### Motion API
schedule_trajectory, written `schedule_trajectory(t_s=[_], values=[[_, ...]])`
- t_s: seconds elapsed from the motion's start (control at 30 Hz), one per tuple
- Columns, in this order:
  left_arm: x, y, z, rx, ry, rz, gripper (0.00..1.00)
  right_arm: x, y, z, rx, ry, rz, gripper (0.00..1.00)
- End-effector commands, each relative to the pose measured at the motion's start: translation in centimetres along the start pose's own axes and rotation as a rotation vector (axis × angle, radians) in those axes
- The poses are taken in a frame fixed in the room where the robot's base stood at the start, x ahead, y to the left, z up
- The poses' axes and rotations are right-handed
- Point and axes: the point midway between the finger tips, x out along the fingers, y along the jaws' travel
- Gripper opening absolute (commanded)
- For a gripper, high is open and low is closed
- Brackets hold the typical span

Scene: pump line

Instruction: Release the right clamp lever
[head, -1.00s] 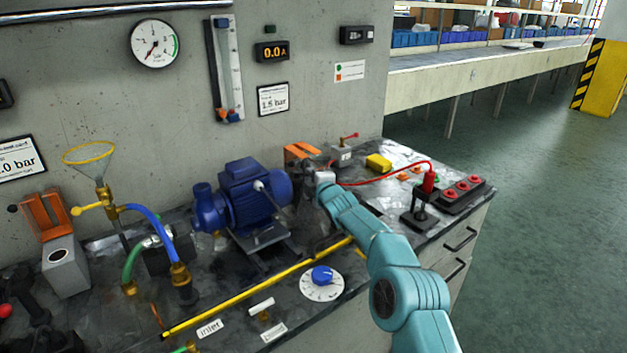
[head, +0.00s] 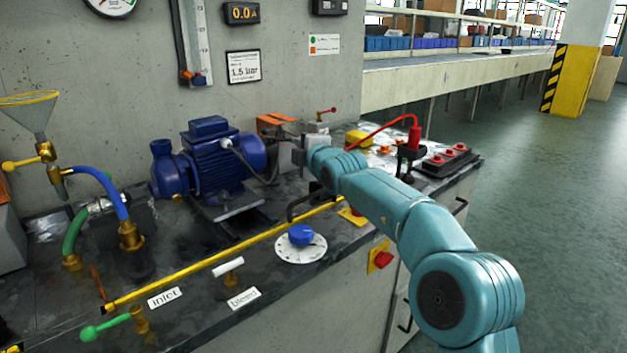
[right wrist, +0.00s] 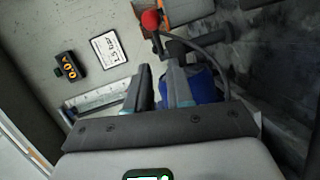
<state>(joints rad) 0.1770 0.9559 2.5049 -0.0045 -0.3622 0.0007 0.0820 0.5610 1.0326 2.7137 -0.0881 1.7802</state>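A small lever with a red end (head: 327,111) stands on a grey block at the back of the bench, right of an orange bracket (head: 272,121). In the right wrist view a lever with a red ball knob (right wrist: 151,19) stands just beyond my fingertips; I cannot tell if it is the same lever. My right gripper (head: 290,146) is beside the blue motor (head: 215,160), near the orange bracket. In the right wrist view its two fingers (right wrist: 158,68) are apart with nothing seen between them. The motor shows behind them. My left gripper is out of view.
A yellow rail (head: 220,255) and a blue dial knob (head: 301,235) lie at the bench front. The wall stands close behind the motor.

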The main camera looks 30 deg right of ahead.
Motion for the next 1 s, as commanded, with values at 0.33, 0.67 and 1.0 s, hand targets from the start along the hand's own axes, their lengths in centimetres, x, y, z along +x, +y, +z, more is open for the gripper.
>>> schedule_trajectory(t_s=[0.33, 0.67, 1.0], values=[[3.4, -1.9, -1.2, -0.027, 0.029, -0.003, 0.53, -6.5, -0.1, 0.0, 0.001, 0.001, 0.003, 0.21], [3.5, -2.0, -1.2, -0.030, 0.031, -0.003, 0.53, -7.4, 0.1, 0.0, 0.001, 0.000, 0.001, 0.21], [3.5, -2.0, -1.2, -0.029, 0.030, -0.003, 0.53, -7.4, 0.1, 0.0, 0.001, 0.000, 0.001, 0.00]])
